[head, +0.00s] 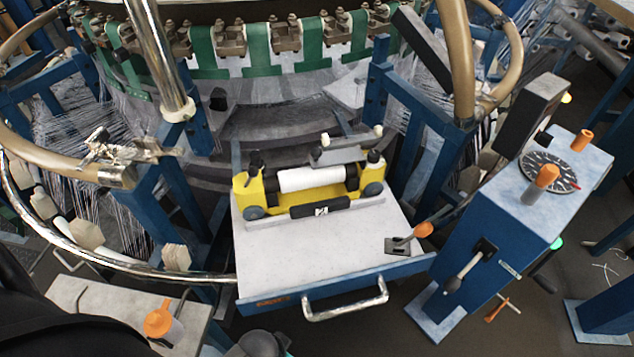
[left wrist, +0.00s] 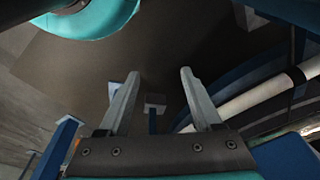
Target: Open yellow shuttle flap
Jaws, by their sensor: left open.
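The yellow shuttle (head: 243,199) sits on the light grey top of a pull-out tray in the head view. It holds a white spool (head: 310,179) lying crosswise. A black plate with a white mark (head: 320,210) is on its front side. A grey plate (head: 338,155) shows at its upper rear edge; I cannot tell for sure which part is the flap. My left gripper (left wrist: 160,75) is open in the left wrist view, with nothing between its two fingers. The shuttle is not recognisable in that view. My right gripper is not in view.
The tray (head: 290,262) has a front handle (head: 345,301) and an orange-knobbed lever (head: 423,230). A blue control pedestal (head: 510,225) stands to the right. A bent metal rail (head: 130,269) runs at the left.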

